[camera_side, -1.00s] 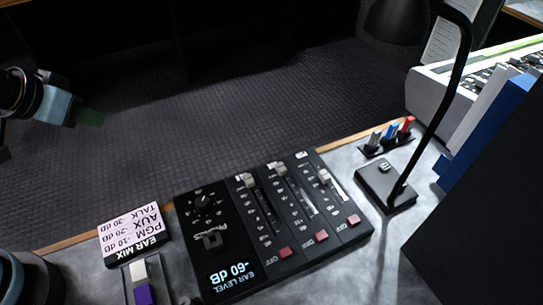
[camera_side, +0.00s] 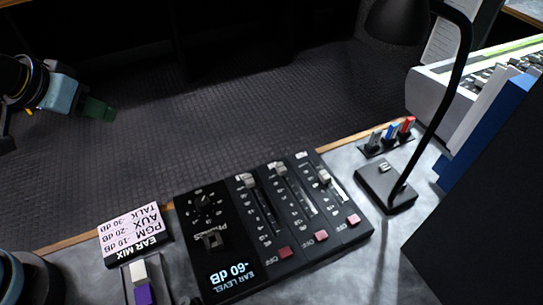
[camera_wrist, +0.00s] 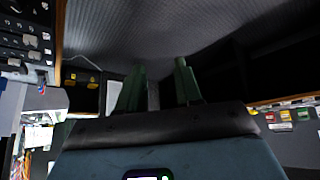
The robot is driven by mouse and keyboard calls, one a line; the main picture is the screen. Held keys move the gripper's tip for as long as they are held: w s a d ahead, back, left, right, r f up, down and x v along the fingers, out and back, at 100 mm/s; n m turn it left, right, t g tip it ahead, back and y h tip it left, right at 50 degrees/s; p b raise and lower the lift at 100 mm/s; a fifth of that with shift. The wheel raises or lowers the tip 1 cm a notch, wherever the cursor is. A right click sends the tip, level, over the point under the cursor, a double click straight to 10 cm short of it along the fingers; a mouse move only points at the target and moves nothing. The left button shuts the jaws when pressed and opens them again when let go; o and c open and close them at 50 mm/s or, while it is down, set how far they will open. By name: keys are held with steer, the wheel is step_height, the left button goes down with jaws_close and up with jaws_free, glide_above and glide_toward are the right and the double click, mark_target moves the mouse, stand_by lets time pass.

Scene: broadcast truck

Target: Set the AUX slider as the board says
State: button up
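The black mixer panel (camera_side: 225,262) lies on the grey desk in the side view. Its three sliders have pale knobs: left (camera_side: 250,182), middle (camera_side: 281,169) and right (camera_side: 324,177), all near the far ends of their slots. The slider labels are too small to tell which is AUX. The lit display (camera_side: 231,275) reads EAR LEVEL -60 dB. The EAR MIX board (camera_side: 132,231), upside down in this view, reads PGM -10 dB, AUX -20 dB, TALK -30 dB. My gripper (camera_side: 99,110) is at upper left, well away from the panel. Its green fingers stand apart and empty in the wrist view (camera_wrist: 160,88).
A black lamp (camera_side: 386,187) stands right of the panel, its neck arching upward. A small holder with coloured pieces (camera_side: 390,133) sits behind it. A purple and white item (camera_side: 143,285) lies in a tray left of the panel. Space above the panel looks clear.

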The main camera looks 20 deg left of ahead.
steer(key=shift+o, duration=0.4)
steer(key=w+d+r+n+g, duration=0.1)
steer(key=w+d+r+n, duration=0.1)
steer(key=w+d+r, duration=0.1)
steer(key=w+d, duration=0.1)
steer(key=d, duration=0.1)
steer(key=shift+w+d+r+g+h, duration=0.2)
steer(key=shift+d+r+g+h, duration=0.1)
steer(key=shift+d+h, duration=0.1)
steer(key=n+g+y, duration=0.1)
steer(key=n+g, duration=0.4)
steer(key=n, duration=0.2)
glide_above(281, 167)
step_height(281, 167, down, 3)
step_height(281, 167, down, 12)
jaws_close()
